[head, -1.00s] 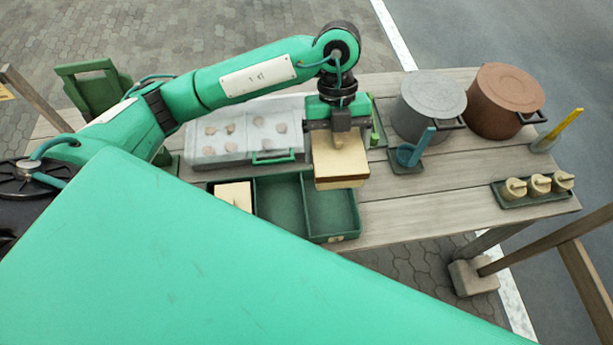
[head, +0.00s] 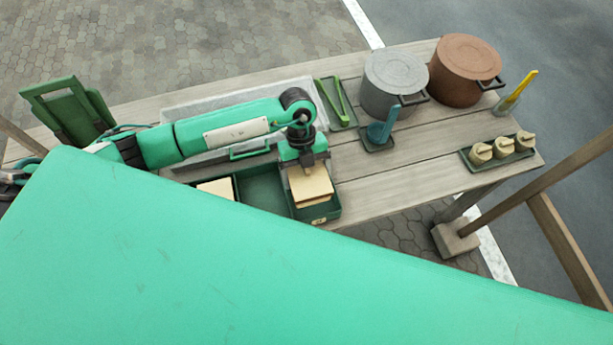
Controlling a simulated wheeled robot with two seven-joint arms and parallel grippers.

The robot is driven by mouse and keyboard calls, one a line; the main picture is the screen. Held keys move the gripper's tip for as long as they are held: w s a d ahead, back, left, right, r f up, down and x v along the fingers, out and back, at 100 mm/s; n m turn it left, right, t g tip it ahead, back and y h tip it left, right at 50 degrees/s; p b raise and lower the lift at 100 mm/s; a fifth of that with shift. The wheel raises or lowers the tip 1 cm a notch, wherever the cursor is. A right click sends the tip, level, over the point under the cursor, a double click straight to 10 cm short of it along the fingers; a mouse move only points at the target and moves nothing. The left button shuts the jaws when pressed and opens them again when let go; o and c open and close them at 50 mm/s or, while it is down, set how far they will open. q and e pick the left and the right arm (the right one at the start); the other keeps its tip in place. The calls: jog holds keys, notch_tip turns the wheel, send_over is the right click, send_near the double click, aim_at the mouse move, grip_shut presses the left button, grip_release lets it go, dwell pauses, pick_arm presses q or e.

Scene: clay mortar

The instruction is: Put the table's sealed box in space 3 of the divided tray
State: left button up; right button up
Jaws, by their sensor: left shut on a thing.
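The sealed box (head: 311,187) is a tan, flat-topped box. My left gripper (head: 303,164) is shut on its far edge. The box is at the right-hand compartment of the green divided tray (head: 331,212); whether it touches the floor of the compartment I cannot tell. The tray's middle compartment (head: 262,188) looks empty in its visible part. Another tan box (head: 218,188) is in the left compartment, partly hidden by my own green body part. My right gripper is not in view.
Behind the tray is a pale covered container (head: 190,104), partly hidden by my left arm. The table's front right is clear.

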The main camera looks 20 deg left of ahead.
pick_arm(q)
notch_tip(320, 180, down, 3)
jog(key=shift+f+p, duration=0.1)
jog(key=shift+p, duration=0.2)
jog(key=shift+f+b, duration=0.4)
jog(key=shift+f, duration=0.15)
jog(key=o, duration=0.8)
jog(key=shift+o, duration=0.2)
jog(key=shift+r, duration=0.25)
jog(key=b+v, duration=0.2)
jog(key=v, duration=0.9)
jog(key=shift+w+a+r, duration=0.1)
jog(key=shift+r, duration=0.25)
jog(key=shift+w+a+r, duration=0.1)
jog(key=shift+r, duration=0.4)
